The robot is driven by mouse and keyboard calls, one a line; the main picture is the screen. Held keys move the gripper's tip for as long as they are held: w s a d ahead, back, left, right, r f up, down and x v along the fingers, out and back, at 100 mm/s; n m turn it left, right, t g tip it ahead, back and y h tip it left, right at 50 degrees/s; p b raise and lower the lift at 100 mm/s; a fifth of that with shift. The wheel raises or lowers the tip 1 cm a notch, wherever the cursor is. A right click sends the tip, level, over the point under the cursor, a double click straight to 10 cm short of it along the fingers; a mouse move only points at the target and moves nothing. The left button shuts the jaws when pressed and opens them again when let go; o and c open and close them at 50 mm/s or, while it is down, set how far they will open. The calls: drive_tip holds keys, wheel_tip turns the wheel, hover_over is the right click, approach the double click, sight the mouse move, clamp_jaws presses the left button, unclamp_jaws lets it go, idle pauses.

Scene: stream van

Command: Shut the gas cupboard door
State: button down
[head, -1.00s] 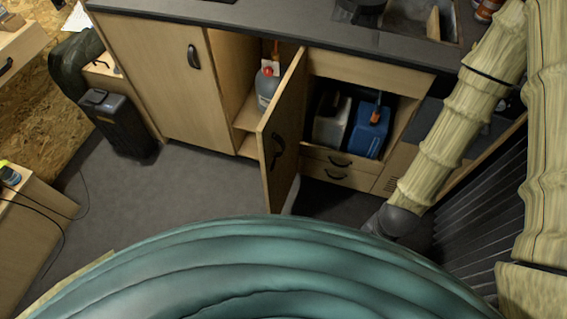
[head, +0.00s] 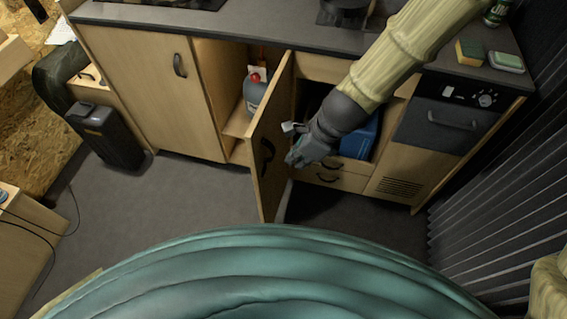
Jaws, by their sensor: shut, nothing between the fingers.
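The gas cupboard door (head: 268,150) is a light wood panel with a dark handle. It stands wide open, swung out from the counter front into the room. The gas cupboard (head: 238,122) to its left is open, and a grey bottle with a red cap (head: 254,90) stands on its shelf. My gripper (head: 292,160) is shut and empty, just right of the door, near its right-hand face. I cannot tell whether it touches the door. My arm hides much of the open compartment right of the door.
A closed cupboard door (head: 150,90) is at left, with a black case (head: 107,135) on the floor beside it. A blue container (head: 362,137) stands in the right compartment above drawers (head: 340,180). An oven (head: 448,120) is further right. The floor (head: 190,195) before the door is clear.

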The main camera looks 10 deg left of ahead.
drive_tip(key=a+f, duration=0.7)
drive_tip(key=f, duration=0.2)
drive_tip(key=shift+w+a+p, duration=0.25)
drive_tip(key=shift+w+p, duration=0.05)
drive_tip(key=shift+p, duration=0.1)
idle(0.5)
